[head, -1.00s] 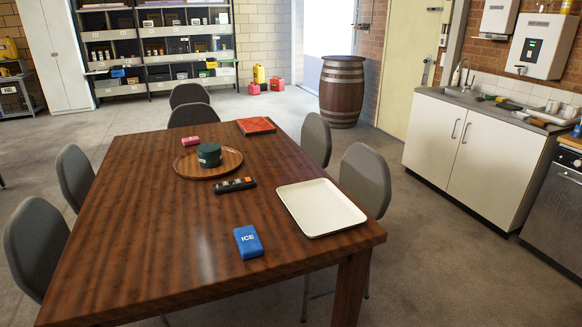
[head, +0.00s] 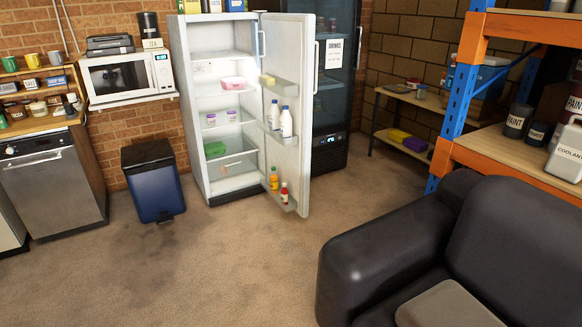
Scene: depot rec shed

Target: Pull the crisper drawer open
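A white fridge (head: 185,110) stands against the brick wall, left of the picture's middle. Its door (head: 301,130) is swung open to the right, with bottles in the door shelves. The crisper drawer (head: 231,166) is a clear bin low inside the fridge, below the shelves. It looks pushed in. A green item (head: 215,149) shows at its upper left; I cannot tell whether it lies in the drawer or on the shelf above. Neither of my grippers is in view.
A dark blue pedal bin (head: 153,182) stands left of the fridge, near a dishwasher (head: 55,180). A dark drinks cooler (head: 336,100) is behind the open door. A black sofa (head: 375,255) fills the lower right. The floor (head: 200,265) before the fridge is clear.

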